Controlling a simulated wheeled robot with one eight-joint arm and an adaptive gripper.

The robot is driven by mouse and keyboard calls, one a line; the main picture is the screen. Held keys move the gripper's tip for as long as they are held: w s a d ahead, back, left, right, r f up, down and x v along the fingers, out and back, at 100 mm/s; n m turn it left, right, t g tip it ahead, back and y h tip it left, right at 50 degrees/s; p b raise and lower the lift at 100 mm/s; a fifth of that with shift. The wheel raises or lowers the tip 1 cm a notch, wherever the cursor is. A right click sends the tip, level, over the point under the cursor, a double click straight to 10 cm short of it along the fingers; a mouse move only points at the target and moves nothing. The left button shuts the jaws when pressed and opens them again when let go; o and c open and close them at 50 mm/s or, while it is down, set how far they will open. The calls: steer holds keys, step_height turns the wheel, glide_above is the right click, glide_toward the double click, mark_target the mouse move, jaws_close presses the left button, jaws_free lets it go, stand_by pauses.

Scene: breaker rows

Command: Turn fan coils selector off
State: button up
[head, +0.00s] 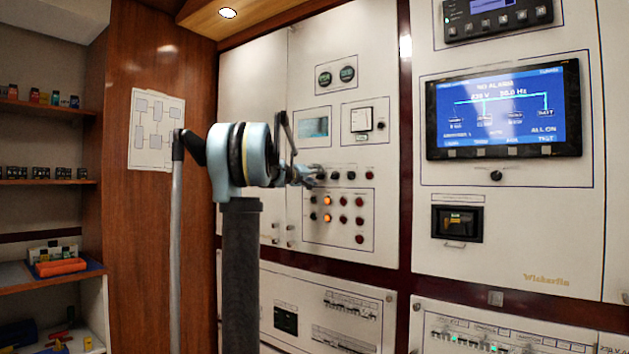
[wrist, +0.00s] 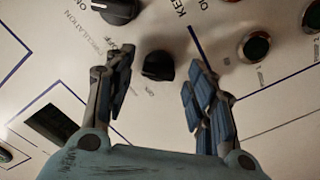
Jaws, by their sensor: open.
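My gripper (wrist: 157,72) is open in the wrist view, with one finger on each side of a small black selector knob (wrist: 158,65). I see no finger touching the knob. Small lettering lies beside it, and I cannot read there whether it is the fan coils selector. In the head view my gripper (head: 304,176) is at the left end of a row of black selector knobs (head: 351,176) on the white panel. The knob between the fingers is hidden there behind my gripper.
A larger black knob (wrist: 116,10) labelled as circulation is near the left finger. Round dark buttons (wrist: 256,46) are at the right. Below the knob row are red and orange lamps (head: 327,201). A lit display (head: 503,110) is further right.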

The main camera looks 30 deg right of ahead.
steer(key=shift+w+d, duration=0.25)
steer(key=shift+d, duration=0.3)
